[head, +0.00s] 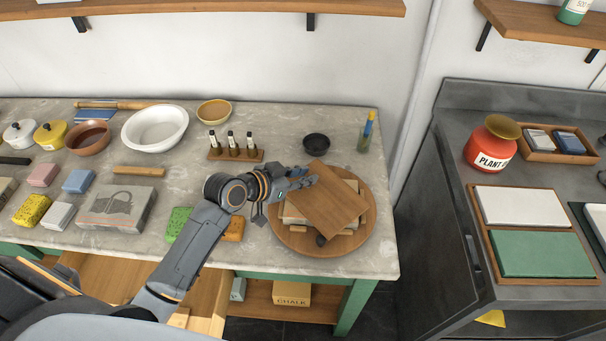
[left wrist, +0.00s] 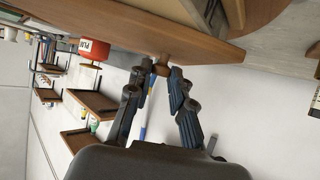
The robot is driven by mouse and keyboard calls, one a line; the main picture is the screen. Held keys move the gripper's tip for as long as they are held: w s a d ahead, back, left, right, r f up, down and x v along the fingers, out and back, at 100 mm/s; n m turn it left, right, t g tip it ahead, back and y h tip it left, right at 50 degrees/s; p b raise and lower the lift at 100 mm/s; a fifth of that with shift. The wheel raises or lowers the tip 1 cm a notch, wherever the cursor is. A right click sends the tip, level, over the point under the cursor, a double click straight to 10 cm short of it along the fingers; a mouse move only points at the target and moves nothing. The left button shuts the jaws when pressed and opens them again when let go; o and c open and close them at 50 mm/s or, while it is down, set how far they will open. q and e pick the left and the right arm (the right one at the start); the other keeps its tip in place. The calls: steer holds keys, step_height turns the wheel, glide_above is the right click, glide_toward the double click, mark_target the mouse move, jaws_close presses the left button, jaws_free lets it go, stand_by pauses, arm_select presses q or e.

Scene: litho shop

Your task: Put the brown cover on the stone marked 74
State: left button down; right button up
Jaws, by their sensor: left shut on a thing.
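The brown cover (head: 332,203) is a flat wooden board. My left gripper (head: 303,182) is shut on it at its left edge in the head view. The cover sits over a pale stone (head: 292,214) on a round wooden turntable (head: 290,240), turned at an angle to the stone. I cannot tell whether it touches the stone. The left wrist view shows the cover (left wrist: 120,25) with a small knob between the fingers (left wrist: 163,72). Another grey stone (head: 115,208) with a drawing lies at the left. I can read no 74 on either stone. My right gripper is not in view.
A black bowl (head: 316,144), a bottle with a blue and yellow top (head: 366,132) and a wooden rack (head: 235,155) stand behind the turntable. Green (head: 178,223) and orange blocks lie left of it, partly behind my arm. An open drawer (head: 120,278) is below.

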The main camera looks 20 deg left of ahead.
arm_select(q)
steer(key=c, duration=1.2)
jaws_free()
steer(key=shift+s+a+r, duration=0.15)
steer(key=shift+s+a, duration=0.15)
steer(key=shift+s, duration=0.1)
steer(key=b+v, duration=0.2)
steer(key=v, duration=0.9)
steer(key=shift+r, duration=0.2)
steer(key=shift+d, duration=0.1)
